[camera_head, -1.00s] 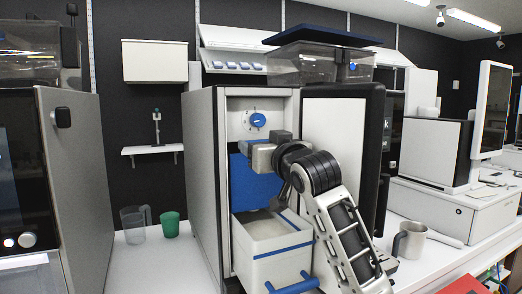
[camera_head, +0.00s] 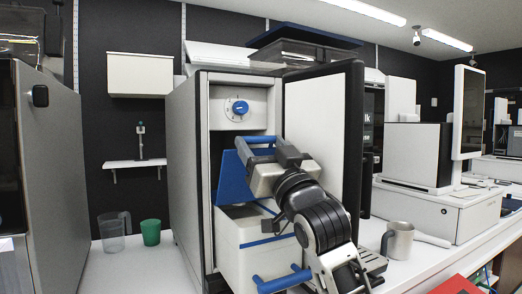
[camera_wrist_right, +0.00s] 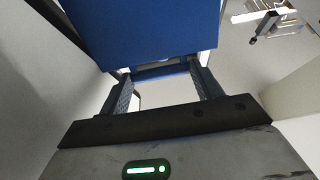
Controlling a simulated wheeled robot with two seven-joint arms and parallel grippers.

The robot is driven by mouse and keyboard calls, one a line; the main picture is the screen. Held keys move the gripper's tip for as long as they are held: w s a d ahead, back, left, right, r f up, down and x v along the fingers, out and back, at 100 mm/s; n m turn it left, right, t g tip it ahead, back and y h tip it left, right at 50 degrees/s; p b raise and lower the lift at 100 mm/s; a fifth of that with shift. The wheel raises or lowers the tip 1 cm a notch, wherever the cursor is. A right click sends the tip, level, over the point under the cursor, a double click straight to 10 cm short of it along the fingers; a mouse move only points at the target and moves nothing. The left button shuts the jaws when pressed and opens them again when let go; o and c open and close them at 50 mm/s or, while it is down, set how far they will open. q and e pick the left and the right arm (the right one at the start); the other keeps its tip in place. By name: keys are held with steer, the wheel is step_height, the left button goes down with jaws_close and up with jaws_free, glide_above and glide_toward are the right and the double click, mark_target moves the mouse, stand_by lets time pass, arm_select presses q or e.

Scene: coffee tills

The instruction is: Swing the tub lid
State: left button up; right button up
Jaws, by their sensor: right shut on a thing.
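The white tub (camera_head: 245,236) with a blue band and a blue front handle (camera_head: 283,280) stands in the open cabinet. Its blue lid (camera_head: 228,178) is up and tilted above the tub's opening. A blue bar (camera_head: 256,140) runs along the lid's upper edge. My right gripper (camera_head: 262,157) is shut on the lid at this bar and hides much of the lid. In the right wrist view the lid's blue panel (camera_wrist_right: 150,30) fills the upper middle, with the bar (camera_wrist_right: 165,70) between the fingers (camera_wrist_right: 160,88). My left gripper is not in view.
The cabinet door (camera_head: 318,140) stands open at the right of the opening, close to my right arm. A dial (camera_head: 237,108) sits above the tub. A clear jug (camera_head: 112,232) and a green cup (camera_head: 150,232) stand left; a metal pitcher (camera_head: 398,240) stands right.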

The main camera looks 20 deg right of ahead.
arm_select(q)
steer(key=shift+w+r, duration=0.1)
arm_select(e)
steer(key=shift+w+a+f, duration=0.1)
steer(key=shift+w+f, duration=0.2)
steer(key=shift+f, duration=0.35)
steer(key=o, duration=1.4)
steer(key=shift+w, duration=0.1)
steer(key=shift+r, duration=0.15)
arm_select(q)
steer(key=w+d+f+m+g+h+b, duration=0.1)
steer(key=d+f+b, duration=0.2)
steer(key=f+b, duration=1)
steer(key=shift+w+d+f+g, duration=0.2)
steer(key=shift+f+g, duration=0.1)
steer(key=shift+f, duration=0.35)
arm_select(e)
steer(key=v, duration=1.6)
steer(key=shift+r, duration=0.15)
